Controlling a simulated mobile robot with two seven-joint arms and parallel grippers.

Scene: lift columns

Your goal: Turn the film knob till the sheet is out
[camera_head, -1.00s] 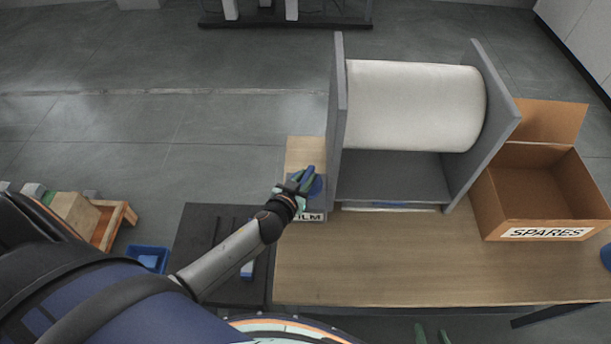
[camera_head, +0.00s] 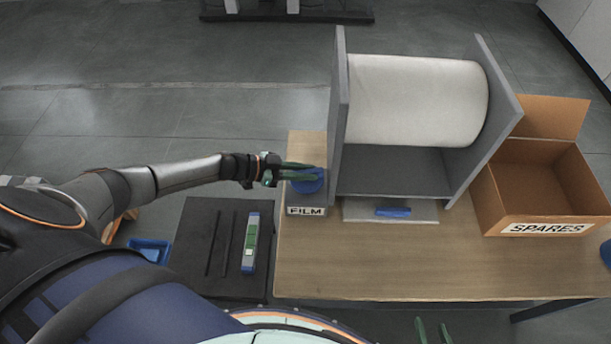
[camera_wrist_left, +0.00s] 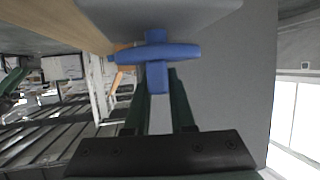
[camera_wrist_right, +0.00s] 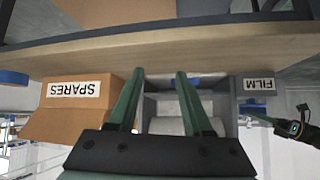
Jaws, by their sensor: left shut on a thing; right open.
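The blue film knob (camera_head: 311,184) sits on a grey block with a FILM label (camera_head: 306,211), left of the film stand. My left gripper (camera_head: 300,177) is shut on the knob, coming from the left; in the left wrist view the cross-shaped knob (camera_wrist_left: 182,51) has one arm between the fingers. The stand holds a large white roll (camera_head: 415,100) between two grey side plates. A pale sheet (camera_head: 360,214) with a blue strip (camera_head: 393,212) sticks out at the stand's front, on the table. My right gripper (camera_head: 432,331) is open and empty at the table's front; its fingers show in its wrist view (camera_wrist_right: 160,75).
An open cardboard box labelled SPARES (camera_head: 547,228) stands right of the stand. A dark surface (camera_head: 205,260) with a green-and-white device (camera_head: 250,242) and a blue bin (camera_head: 150,249) are at the left.

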